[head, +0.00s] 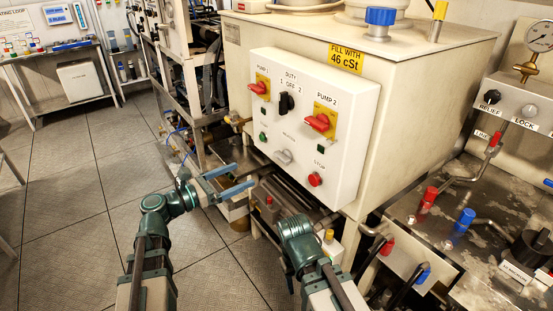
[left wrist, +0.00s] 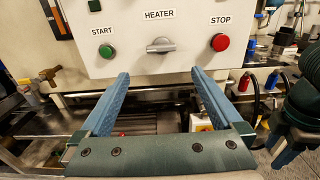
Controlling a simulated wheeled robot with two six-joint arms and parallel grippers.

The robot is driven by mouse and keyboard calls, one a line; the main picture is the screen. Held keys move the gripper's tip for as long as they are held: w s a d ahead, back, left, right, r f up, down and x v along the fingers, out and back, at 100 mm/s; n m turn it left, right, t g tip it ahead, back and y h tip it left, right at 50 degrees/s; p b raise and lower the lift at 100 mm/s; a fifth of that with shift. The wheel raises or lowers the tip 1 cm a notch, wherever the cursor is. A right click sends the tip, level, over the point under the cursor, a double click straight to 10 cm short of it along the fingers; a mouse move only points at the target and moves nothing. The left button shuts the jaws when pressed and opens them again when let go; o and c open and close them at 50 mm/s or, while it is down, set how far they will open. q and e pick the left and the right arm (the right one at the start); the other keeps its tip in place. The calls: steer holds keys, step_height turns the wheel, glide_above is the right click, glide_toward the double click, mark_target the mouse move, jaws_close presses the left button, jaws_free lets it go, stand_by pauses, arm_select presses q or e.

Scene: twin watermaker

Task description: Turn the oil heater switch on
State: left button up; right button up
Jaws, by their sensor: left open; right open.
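The oil heater switch (head: 283,157) is a silver rotary knob low on the white control panel (head: 335,165). In the left wrist view the heater switch (left wrist: 160,46) sits under a HEATER label, its handle lying roughly level. My left gripper (head: 241,176) is open and empty in front of and below the panel. In the left wrist view its blue fingers (left wrist: 160,74) point at the panel, with the knob just above and between their tips. My right gripper (head: 293,228) is below the panel to the right; its fingers are mostly hidden, with one blue finger at the left wrist view's right edge.
A green START button (left wrist: 106,51) and a red STOP button (left wrist: 220,42) flank the switch. Red PUMP 1 (head: 260,87) and PUMP 2 (head: 319,122) handles and a black duty selector (head: 286,103) are above. Pipes and valves crowd below and right; the floor at left is clear.

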mark_target(279, 159)
arm_select(q)
steer(key=x, duration=1.3)
steer(key=shift+w+d, duration=0.2)
steer(key=shift+d, duration=0.2)
steer(key=c, duration=1.2)
